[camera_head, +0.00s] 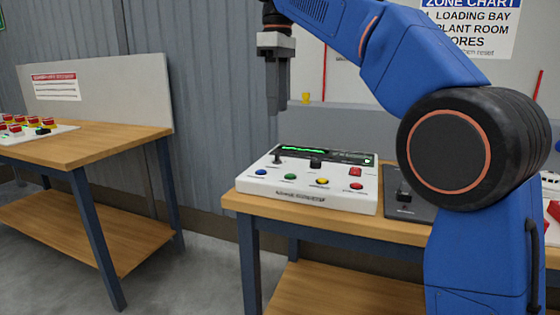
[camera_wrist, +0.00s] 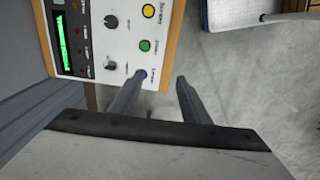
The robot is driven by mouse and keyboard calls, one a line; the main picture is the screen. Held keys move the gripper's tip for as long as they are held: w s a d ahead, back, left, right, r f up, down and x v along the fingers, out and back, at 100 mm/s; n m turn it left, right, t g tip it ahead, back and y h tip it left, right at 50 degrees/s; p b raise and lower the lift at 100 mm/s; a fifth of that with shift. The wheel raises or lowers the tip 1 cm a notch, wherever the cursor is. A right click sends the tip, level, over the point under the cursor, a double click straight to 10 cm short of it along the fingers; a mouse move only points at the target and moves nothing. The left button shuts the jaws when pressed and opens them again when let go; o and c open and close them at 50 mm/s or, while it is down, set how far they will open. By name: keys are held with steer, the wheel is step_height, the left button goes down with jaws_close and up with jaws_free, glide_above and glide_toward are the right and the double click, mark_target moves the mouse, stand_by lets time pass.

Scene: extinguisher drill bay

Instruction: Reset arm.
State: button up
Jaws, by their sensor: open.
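My gripper (camera_head: 278,108) hangs at the end of my blue arm, fingers down, above and behind the left back part of a white control panel (camera_head: 310,197). It is apart from the panel in the head view. In the wrist view my gripper (camera_wrist: 160,78) shows two separated fingers with nothing between them. The left fingertip overlaps the blue button (camera_wrist: 141,73) in the picture; I cannot tell the gap. The panel has a lit green display (camera_head: 302,151), dark knobs and blue, green, yellow and red buttons along its front.
The panel stands on a wooden bench (camera_head: 232,203). A dark grey device (camera_head: 405,208) lies to its right, partly hidden by my arm. Another wooden table (camera_head: 110,140) at left carries a white board (camera_head: 60,130) with several red-topped items. Open floor (camera_head: 190,275) lies between the tables.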

steer(key=s+d+f+m+t, duration=0.1)
steer(key=s+d+f+m, duration=0.3)
steer(key=d, duration=0.3)
steer(key=s+d+f+m+t, duration=0.1)
steer(key=s+d+f, duration=0.4)
steer(key=d, duration=0.2)
steer(key=s+d+f+m, duration=0.3)
steer(key=s+d+f, duration=0.15)
steer(key=d, duration=0.25)
steer(key=s+d+f+m+t, duration=0.1)
steer(key=s+d+f+m, duration=0.2)
steer(key=s+f, duration=0.5)
steer(key=s+d+f+m+t, duration=0.1)
steer(key=s+d+f+m, duration=0.2)
steer(key=f, duration=1.3)
steer(key=s+d, duration=0.2)
steer(key=s, duration=0.3)
steer(key=shift+d+f+t, duration=0.3)
steer(key=shift+f, duration=0.05)
steer(key=shift+s, duration=0.1)
